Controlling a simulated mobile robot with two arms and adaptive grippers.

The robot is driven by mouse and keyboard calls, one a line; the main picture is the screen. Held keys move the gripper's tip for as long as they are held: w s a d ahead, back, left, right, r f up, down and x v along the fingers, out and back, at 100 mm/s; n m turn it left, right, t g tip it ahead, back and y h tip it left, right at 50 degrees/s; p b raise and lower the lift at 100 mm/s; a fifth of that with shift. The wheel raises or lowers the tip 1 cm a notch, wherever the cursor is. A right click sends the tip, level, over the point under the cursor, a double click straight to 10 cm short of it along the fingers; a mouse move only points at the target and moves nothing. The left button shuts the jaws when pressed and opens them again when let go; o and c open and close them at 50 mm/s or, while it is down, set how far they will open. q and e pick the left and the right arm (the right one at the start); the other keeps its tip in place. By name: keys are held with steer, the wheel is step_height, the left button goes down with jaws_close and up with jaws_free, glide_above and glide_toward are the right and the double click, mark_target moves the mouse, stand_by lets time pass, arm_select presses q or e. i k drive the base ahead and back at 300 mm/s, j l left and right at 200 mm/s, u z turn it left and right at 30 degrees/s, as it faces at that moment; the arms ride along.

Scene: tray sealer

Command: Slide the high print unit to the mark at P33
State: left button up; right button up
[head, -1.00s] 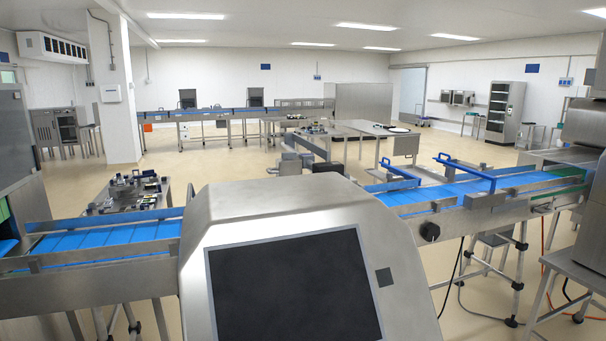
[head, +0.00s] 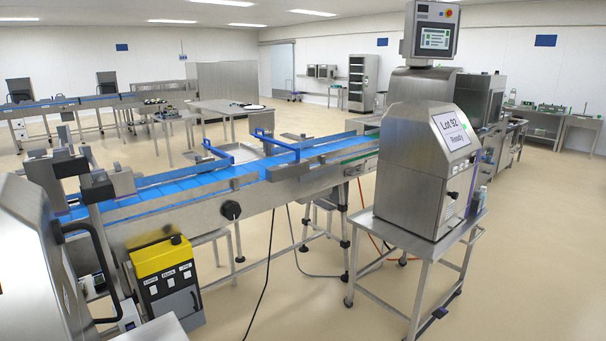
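Neither of my grippers shows in the head view. A stainless machine with a tilted display reading "Lot 92 Ready" (head: 433,165) stands on a steel table on the right. Near the left edge, grey block-shaped units (head: 62,165) sit on upright posts beside the blue conveyor belt (head: 215,178). I cannot tell which of these, if any, is the high print unit. No P33 mark or scale is legible from here.
A yellow-topped control box (head: 163,262) with several switches stands below the conveyor. Blue guard handles (head: 276,145) rise over the belt. A steel housing (head: 35,265) fills the lower left. The steel table (head: 440,245) has legs on the floor. Open floor lies at right.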

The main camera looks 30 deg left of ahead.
mark_target(40, 172)
steer(key=i+l, duration=0.2)
steer(key=i, duration=0.25)
steer(key=i+l, duration=0.2)
steer(key=i, duration=0.25)
steer(key=i+l, duration=0.2)
steer(key=i, duration=0.25)
steer(key=i+j+u, duration=0.2)
steer(key=i+u, duration=0.25)
steer(key=i+j+u, duration=0.1)
steer(key=i+u, duration=0.15)
steer(key=u, duration=0.2)
steer(key=i+u, duration=0.35)
steer(key=u, duration=0.15)
steer(key=i+l+u, duration=0.2)
steer(key=i+u, duration=0.25)
steer(key=k, duration=0.1)
